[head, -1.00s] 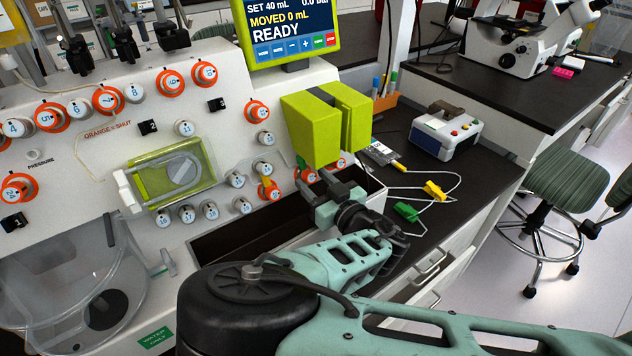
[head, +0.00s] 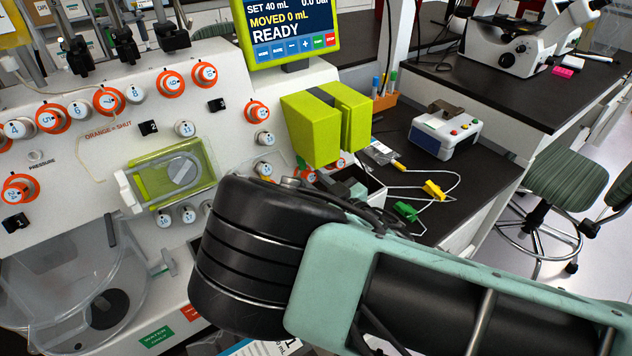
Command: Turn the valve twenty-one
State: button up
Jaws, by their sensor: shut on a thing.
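The white panel (head: 90,160) carries numbered round valve knobs, several with orange rings. I cannot read the number twenty-one on any of them. At the panel's lower right, small orange-ringed knobs show in part (head: 304,173), below the yellow-green block. My gripper (head: 324,179) is at this cluster, mostly hidden behind my own arm. It is shut on a valve knob there; its fingertips and the knob's number and angle are not clear.
The yellow-green block (head: 312,128) stands close above my gripper. The display (head: 288,28) reads READY. Yellow (head: 433,189) and green (head: 405,211) clips with white leads lie on the dark bench to the right. A clear basin (head: 60,285) is at lower left.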

jog(key=shift+f, duration=0.1)
jog(key=o, duration=1)
jog(key=v, duration=1.7)
jog(key=shift+s+d+p, duration=0.15)
jog(key=shift+s+p, duration=0.05)
jog(key=shift+p, duration=0.15)
